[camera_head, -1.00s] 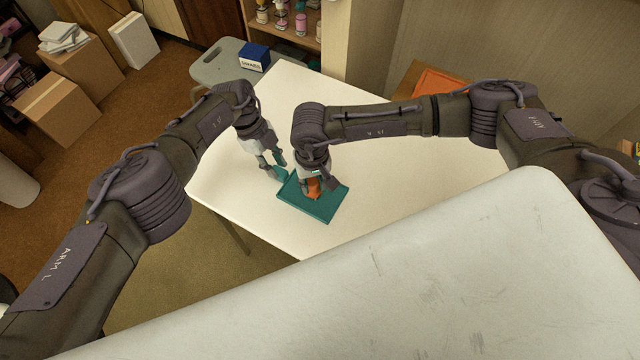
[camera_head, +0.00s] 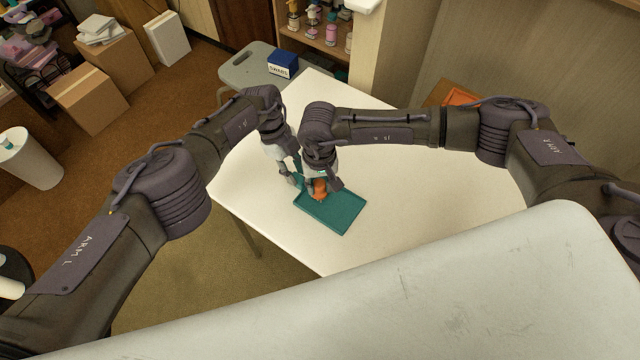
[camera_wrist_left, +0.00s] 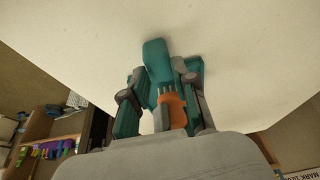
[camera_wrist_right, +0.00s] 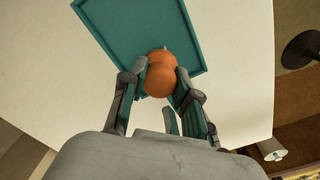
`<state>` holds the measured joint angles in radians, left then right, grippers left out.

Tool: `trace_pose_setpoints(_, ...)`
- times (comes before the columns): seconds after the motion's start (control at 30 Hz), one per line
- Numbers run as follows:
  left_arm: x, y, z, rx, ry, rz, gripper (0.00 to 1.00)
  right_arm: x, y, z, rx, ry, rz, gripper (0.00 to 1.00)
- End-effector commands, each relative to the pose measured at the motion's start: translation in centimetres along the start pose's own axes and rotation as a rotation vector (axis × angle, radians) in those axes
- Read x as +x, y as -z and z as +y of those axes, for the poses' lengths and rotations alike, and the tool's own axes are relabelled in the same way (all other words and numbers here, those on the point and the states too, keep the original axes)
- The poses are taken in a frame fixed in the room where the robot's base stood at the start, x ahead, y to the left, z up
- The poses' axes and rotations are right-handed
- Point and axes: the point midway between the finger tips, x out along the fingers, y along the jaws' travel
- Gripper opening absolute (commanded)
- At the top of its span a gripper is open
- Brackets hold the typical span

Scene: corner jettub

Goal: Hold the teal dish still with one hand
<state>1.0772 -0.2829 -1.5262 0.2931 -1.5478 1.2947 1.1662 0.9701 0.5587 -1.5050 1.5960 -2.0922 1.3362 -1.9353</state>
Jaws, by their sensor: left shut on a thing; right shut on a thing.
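The teal dish (camera_head: 345,215), a flat rectangular tray with a low rim, lies on the white table; it also shows in the right wrist view (camera_wrist_right: 105,28). My right gripper (camera_head: 322,186) is shut on a rounded orange thing (camera_wrist_right: 160,75) at the dish's near-gripper end. I cannot tell whether the orange thing is fixed to the dish or only rests on it. My left gripper (camera_head: 292,180) is close beside the dish's left corner. In the left wrist view it is shut on a teal piece (camera_wrist_left: 155,58) with an orange, pale-streaked part (camera_wrist_left: 172,108) between its fingers.
The white table (camera_head: 430,190) is clear to the right of the dish. A blue box (camera_head: 283,64) stands on a grey surface behind it. An orange item (camera_head: 462,95) is at the back right. A large pale panel (camera_head: 400,290) covers the foreground.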

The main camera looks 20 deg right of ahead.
Motion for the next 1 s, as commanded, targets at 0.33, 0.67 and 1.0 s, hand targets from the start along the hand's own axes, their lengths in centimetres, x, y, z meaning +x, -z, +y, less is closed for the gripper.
trace_pose_setpoints(0.33,0.1,-0.1,0.1,-0.001,-0.001,-0.001,0.0,-3.6,0.1,0.0,0.001,0.001,0.003,0.02)
trace_pose_setpoints(0.67,0.1,-0.1,0.1,-0.001,-0.001,-0.001,0.0,-5.3,0.0,0.0,0.0,0.0,0.001,0.02)
trace_pose_setpoints(1.0,0.1,-0.1,0.1,-0.001,-0.001,-0.001,0.0,-5.7,0.1,0.0,0.0,0.001,0.002,0.02)
